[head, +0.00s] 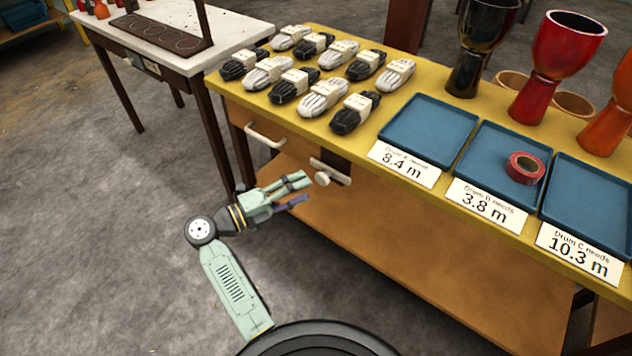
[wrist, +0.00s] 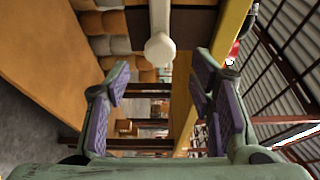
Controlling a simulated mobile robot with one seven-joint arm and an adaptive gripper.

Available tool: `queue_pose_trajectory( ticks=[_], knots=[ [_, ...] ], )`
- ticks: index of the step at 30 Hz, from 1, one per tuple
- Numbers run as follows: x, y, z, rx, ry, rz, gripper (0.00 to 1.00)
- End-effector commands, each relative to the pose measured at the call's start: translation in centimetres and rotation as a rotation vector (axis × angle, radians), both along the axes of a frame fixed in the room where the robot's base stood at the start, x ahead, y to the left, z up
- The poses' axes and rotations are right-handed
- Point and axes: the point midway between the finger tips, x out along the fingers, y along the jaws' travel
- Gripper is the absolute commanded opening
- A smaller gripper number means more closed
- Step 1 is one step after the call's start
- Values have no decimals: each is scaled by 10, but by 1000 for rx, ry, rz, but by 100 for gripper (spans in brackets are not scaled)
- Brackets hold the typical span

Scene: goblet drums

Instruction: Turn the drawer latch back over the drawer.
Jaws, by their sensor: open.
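The drawer latch (head: 341,176) is a pale bar with a round knob (head: 322,179), mounted below the yellow tabletop edge in front of a dark plate. In the head view it runs roughly along the table edge. The drawer front (head: 238,116) is orange-brown, left of the latch, with a pale bar handle (head: 264,137). My gripper (head: 308,188) is open and empty, just left of the knob.
On the yellow table (head: 300,112) lie several black and white rope bundles, with blue trays (head: 430,130), number cards and a red tape roll (head: 525,168) to the right. Goblet drums (head: 553,60) stand behind. A white side table (head: 160,30) is at left; grey floor lies open before it.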

Motion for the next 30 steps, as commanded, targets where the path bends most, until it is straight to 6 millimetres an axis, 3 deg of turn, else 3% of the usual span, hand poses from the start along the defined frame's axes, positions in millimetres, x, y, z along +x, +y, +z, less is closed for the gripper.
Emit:
queue_pose_trajectory(
  ticks=[3, 9, 27, 30],
  knots=[
    [-12, 21, 0, 0, 0, 4, 50],
    [-24, 40, 0, -1, 1, 1, 50],
    [-26, 43, 0, 0, 0, -1, 50],
    [-22, 47, 13, -5, -33, 24, 50]
  ],
)
